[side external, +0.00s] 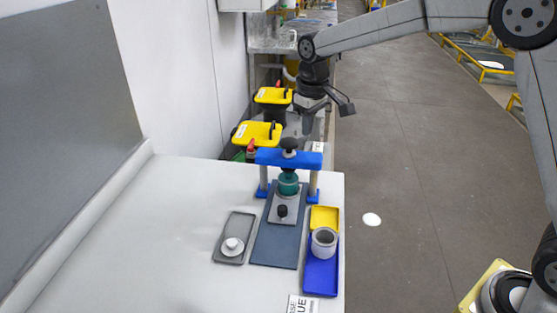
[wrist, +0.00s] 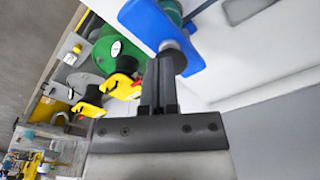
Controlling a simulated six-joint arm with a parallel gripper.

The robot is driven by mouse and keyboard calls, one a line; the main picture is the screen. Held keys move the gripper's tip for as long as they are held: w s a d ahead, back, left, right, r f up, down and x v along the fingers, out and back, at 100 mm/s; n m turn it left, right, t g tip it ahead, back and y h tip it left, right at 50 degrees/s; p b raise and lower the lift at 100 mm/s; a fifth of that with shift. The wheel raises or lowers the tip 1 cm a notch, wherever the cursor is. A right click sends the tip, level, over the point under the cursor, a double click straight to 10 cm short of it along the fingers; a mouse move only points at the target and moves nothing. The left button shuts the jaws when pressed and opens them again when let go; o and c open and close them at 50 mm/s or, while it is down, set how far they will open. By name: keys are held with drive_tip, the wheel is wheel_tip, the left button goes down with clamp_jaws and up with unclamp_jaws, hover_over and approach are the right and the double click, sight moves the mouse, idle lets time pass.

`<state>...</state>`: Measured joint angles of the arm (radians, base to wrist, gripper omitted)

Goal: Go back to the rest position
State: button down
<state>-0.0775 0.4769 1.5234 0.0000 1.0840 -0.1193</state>
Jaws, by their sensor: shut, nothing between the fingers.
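My gripper (side external: 308,122) hangs from my arm at the upper middle of the side external view, above and beyond the far edge of the table. It is apart from everything on the table. In the wrist view my gripper (wrist: 158,65) shows its two fingers close together, shut and empty. Behind the fingertips in that view is the blue frame (wrist: 150,25) of the press. In the side external view the blue press frame (side external: 270,156) stands on the table with a black knob (side external: 289,145) on top and a teal drum (side external: 288,184) under its bar.
The white table (side external: 150,220) is bare on its left. A blue tray (side external: 321,282) carries a grey cup (side external: 324,240) beside a yellow tray (side external: 324,212). Yellow-lidded bins (side external: 258,133) stand behind the table.

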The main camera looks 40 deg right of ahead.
drive_tip(key=s+d+f+m+t, duration=0.1)
drive_tip(key=s+f, duration=0.4)
drive_tip(key=s, duration=0.6)
drive_tip(key=s+d+f+m+t, duration=0.1)
drive_tip(key=s+d+f, duration=0.2)
drive_tip(key=s, duration=0.8)
drive_tip(key=shift+s+x, duration=0.25)
drive_tip(key=shift+x, duration=0.8)
